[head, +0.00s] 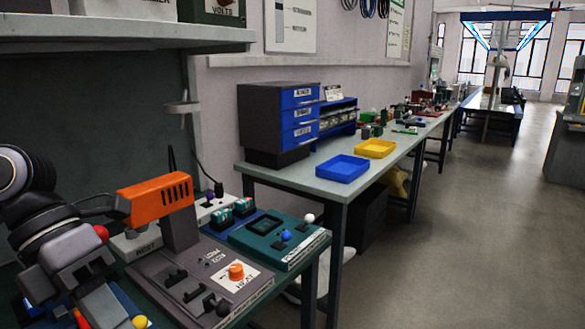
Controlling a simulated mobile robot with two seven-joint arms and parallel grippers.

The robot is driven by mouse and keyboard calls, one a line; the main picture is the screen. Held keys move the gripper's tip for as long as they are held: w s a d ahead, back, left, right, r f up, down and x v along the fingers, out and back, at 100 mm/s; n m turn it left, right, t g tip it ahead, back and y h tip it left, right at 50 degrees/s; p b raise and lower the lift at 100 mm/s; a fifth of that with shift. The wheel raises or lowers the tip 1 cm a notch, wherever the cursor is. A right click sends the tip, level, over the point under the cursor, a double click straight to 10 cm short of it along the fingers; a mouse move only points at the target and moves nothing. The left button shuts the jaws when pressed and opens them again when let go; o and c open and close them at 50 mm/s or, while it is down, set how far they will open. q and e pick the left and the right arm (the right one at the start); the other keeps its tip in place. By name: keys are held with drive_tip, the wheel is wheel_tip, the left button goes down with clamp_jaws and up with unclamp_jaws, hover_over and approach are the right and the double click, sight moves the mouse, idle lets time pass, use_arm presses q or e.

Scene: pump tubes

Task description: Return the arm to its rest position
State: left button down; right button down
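My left arm (45,215) comes in at the left edge, with black and light joints and a grey wrist below. My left gripper (95,295) is low at the left, over or beside the near workbench. Its fingertips are not clear, so I cannot tell whether it is open or shut. A red knob (101,233) and a yellow knob (140,321) show close beside it; whether it touches them is unclear. My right gripper and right arm are not in view.
A grey panel (185,270) with an orange-topped post (155,200) and an orange dial (236,271) stands right of the arm. A teal panel (290,250) with knobs lies beyond. A shelf (120,35) overhangs the bench. The floor (470,250) at right is clear.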

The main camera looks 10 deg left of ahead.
use_arm(q)
drive_tip(key=w+d+n+g+h, duration=0.2)
drive_tip(key=d+h, duration=0.8)
drive_tip(key=d, duration=0.1)
drive_tip(key=w+a+f+n+t+h, duration=0.15)
drive_tip(key=w+n+t, duration=0.25)
drive_tip(key=n+t, duration=0.45)
drive_tip(key=w+d+f+n+t+h, duration=0.1)
drive_tip(key=w+f+n+t, duration=0.3)
drive_tip(key=n+t, duration=0.45)
drive_tip(key=a+f+n+t+y+p, duration=0.1)
drive_tip(key=a+f+n+t+y, duration=0.15)
drive_tip(key=f+n+y, duration=0.55)
drive_tip(key=a+f+n+t+y, duration=0.1)
drive_tip(key=a+f+n+y, duration=0.4)
drive_tip(key=f, duration=0.4)
drive_tip(key=s+f+n+g+y, duration=0.4)
drive_tip(key=s+f, duration=0.7)
drive_tip(key=f, duration=0.4)
drive_tip(key=shift+s+a+f+n+g, duration=0.15)
drive_tip(key=shift+s+f+n+g, duration=0.1)
drive_tip(key=shift+n+g, duration=0.65)
drive_tip(key=shift+r+y, duration=0.1)
drive_tip(key=shift+y, duration=0.25)
